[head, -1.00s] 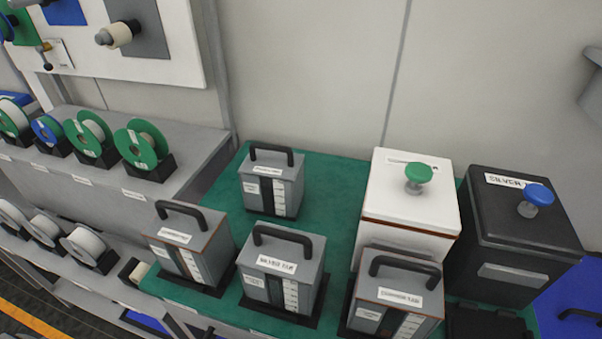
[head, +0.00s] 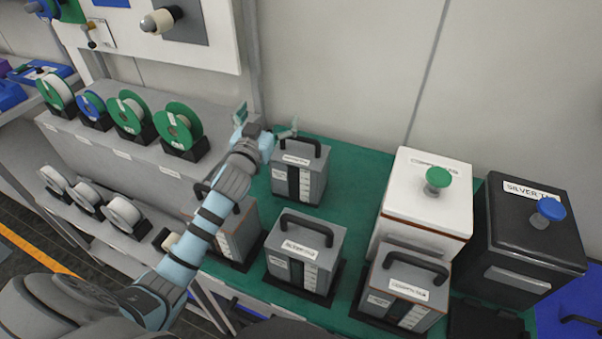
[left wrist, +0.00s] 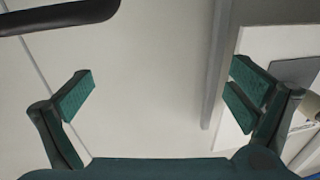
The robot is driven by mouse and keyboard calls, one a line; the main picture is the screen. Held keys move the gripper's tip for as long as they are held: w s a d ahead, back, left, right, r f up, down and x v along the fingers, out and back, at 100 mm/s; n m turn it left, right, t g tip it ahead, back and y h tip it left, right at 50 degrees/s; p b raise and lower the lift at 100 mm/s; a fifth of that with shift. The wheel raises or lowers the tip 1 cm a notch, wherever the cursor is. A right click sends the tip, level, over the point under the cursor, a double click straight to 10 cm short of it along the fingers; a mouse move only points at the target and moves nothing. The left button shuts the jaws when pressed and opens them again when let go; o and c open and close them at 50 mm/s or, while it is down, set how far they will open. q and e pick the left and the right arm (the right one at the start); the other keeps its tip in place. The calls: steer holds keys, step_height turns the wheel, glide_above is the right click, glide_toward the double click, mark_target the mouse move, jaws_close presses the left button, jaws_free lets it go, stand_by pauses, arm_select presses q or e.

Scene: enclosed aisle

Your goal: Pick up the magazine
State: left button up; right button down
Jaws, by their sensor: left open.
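Several grey box-shaped magazines with black top handles and white labels stand on a green surface. One is at the back (head: 313,187), one at front middle (head: 320,240), one at front right (head: 425,290). Another (head: 242,238) is partly hidden behind my left arm. My left gripper (head: 266,120) is open and empty, just left of and above the back magazine's handle. In the left wrist view its fingers (left wrist: 163,85) are spread with only wall between them. A black handle (left wrist: 60,17) crosses the top left corner there, outside the fingers. My right gripper is not in view.
A white box with a green knob (head: 425,200) and a black box with a blue knob (head: 525,245) stand at right. A grey shelf (head: 85,165) with green, blue and white spools is at left. The wall (head: 340,60) is close behind. Bare green surface (head: 355,195) lies right of the back magazine.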

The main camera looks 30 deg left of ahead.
mark_target(299, 138)
arm_select(q)
steer(key=shift+n+h, duration=0.4)
steer(key=shift+h, duration=0.4)
steer(key=s+d, duration=0.1)
steer(key=d, duration=0.1)
steer(key=d+f, duration=0.1)
steer(key=d, duration=0.1)
steer(key=s+d+f+p, duration=0.1)
steer(key=d, duration=0.1)
steer(key=shift+s+d, duration=0.15)
steer(key=shift+s, duration=0.15)
step_height(299, 138, down, 3)
steer(key=s+d+m+p, duration=0.1)
steer(key=s+d+p, duration=0.1)
steer(key=w, duration=0.4)
steer(key=w+a, duration=0.1)
steer(key=w, duration=0.1)
steer(key=shift+w+f, duration=0.3)
steer(key=shift+w, duration=0.05)
steer(key=shift+s+r, duration=0.15)
steer(key=shift+s, duration=0.05)
steer(key=c, duration=1.7)
steer(key=shift+o, duration=0.2)
